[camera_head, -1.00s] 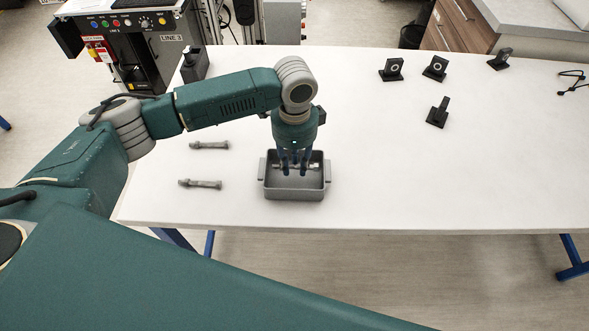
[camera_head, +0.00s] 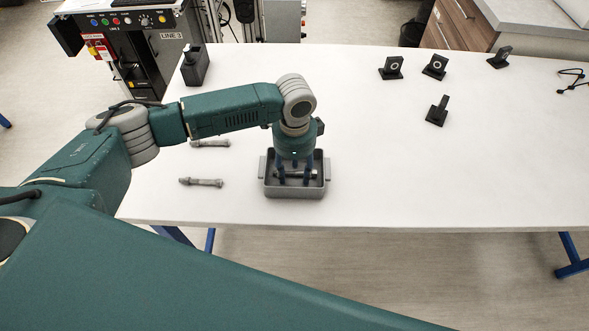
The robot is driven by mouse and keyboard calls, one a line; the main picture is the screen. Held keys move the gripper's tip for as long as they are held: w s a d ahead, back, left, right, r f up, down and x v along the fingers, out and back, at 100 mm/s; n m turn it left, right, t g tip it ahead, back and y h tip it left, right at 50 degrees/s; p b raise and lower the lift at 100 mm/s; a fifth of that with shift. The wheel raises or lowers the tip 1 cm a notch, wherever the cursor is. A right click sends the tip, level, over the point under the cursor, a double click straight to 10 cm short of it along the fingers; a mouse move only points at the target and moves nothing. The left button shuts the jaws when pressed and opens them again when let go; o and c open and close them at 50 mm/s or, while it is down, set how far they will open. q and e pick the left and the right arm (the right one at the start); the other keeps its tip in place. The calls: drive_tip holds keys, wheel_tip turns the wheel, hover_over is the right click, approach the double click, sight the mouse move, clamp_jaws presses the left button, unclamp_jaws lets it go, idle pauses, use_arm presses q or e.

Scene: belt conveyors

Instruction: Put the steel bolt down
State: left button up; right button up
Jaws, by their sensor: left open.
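A grey tray (camera_head: 295,192) with side handles stands on the white table. My left gripper (camera_head: 294,180) points down into it, its dark blue fingers open. A steel bolt (camera_head: 312,175) lies across the tray between and behind the fingers, partly hidden by them; I cannot tell if they touch it. Two more steel bolts lie on the table left of the tray: the nearer one (camera_head: 201,182) in full view, the farther one (camera_head: 211,143) partly near my forearm. My right gripper is not in view.
The white table (camera_head: 430,180) is clear right of the tray. Several small black fixtures (camera_head: 436,112) stand at the back right, with a black cable (camera_head: 571,80) at the far right. A black holder (camera_head: 195,66) stands at the back left.

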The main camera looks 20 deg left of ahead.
sight(295, 173)
use_arm(q)
wheel_tip(295, 173, up, 12)
drive_tip(key=b, duration=0.2)
drive_tip(key=shift+r+b, duration=0.2)
drive_tip(key=shift+b, duration=0.1)
drive_tip(key=shift+f, duration=0.1)
idle(0.4)
